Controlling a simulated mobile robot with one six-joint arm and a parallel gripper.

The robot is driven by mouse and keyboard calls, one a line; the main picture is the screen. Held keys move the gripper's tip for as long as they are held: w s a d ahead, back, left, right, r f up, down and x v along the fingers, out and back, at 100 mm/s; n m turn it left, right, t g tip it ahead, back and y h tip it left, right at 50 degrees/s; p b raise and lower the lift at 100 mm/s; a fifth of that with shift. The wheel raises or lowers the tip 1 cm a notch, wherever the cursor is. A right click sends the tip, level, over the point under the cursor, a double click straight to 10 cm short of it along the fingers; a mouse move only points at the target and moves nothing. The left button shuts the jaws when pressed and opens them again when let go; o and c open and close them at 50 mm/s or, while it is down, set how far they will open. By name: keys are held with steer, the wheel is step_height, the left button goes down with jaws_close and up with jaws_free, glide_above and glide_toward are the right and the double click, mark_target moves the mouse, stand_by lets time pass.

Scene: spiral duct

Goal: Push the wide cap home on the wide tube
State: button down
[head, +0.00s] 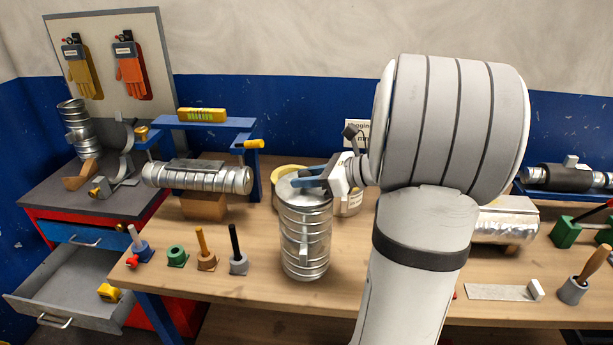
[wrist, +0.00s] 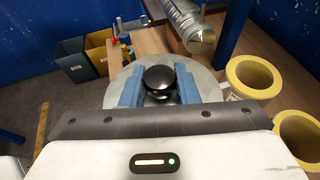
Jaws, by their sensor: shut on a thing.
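The wide tube (head: 304,245) is a silver ribbed duct standing upright on the bench in the head view, with a small handle-like strip on its front. The wide cap (head: 291,190) is a grey disc at the tube's top; it also shows in the wrist view (wrist: 210,84). My gripper (head: 312,180) is above the tube, its blue fingers shut on the cap's black knob (wrist: 159,77), one on each side. The gripper also shows in the wrist view (wrist: 159,90). I cannot tell how far down the cap sits; the tube is hidden under it in the wrist view.
A horizontal duct (head: 198,178) lies on a wooden block to the left. Several small tools, including a black-handled one (head: 238,252), stand left of the tube. Yellow-rimmed cans (wrist: 255,76) stand close behind it. An open drawer (head: 75,285) juts out at far left.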

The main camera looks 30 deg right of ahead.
steer(key=shift+f, duration=0.5)
steer(key=c, duration=1)
jaws_free()
steer(key=shift+c, duration=0.2)
steer(key=b+v, duration=0.1)
steer(key=v, duration=0.7)
steer(key=shift+b, duration=0.3)
steer(key=shift+w, duration=0.1)
